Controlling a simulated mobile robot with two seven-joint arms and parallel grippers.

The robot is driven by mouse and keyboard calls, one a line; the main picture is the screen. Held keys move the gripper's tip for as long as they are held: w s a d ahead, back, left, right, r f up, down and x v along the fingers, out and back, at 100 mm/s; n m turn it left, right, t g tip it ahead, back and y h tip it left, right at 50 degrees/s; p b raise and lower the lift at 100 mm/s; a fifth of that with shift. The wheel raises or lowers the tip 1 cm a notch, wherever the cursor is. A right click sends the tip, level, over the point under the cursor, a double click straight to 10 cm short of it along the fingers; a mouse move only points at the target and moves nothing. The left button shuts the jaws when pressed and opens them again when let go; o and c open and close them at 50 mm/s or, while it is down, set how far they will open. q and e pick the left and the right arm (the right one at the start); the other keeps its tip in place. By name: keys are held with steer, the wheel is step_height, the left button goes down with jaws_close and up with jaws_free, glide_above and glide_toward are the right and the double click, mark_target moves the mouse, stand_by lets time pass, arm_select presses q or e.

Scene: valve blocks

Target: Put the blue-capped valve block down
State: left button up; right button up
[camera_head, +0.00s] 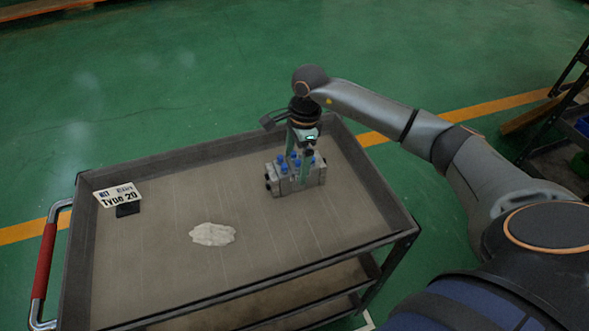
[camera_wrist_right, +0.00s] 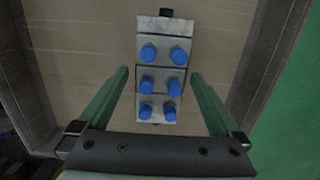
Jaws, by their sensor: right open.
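The blue-capped valve block (camera_head: 287,185) is a grey metal block with several blue caps on top. In the head view it stands upright on the cart's top tray, toward the right far part. In the right wrist view the block (camera_wrist_right: 161,60) lies between and beyond the green fingers. My right gripper (camera_head: 302,167) is over the block, with one finger on each side. In the wrist view the right gripper (camera_wrist_right: 159,75) is open, with gaps between its fingers and the block. My left gripper is not in view.
The grey cart tray (camera_head: 160,250) has raised rims and a red handle (camera_head: 46,262) at left. A crumpled whitish cloth (camera_head: 212,234) lies mid-tray. A "Type 20" sign (camera_head: 118,196) stands at the left corner. The front right of the tray is clear. A dark rack (camera_head: 560,140) stands at far right.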

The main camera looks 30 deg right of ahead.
steer(key=r, duration=0.5)
steer(key=d+r, duration=0.1)
steer(key=r, duration=0.2)
steer(key=shift+s+r, duration=0.1)
steer(key=shift+s, duration=0.05)
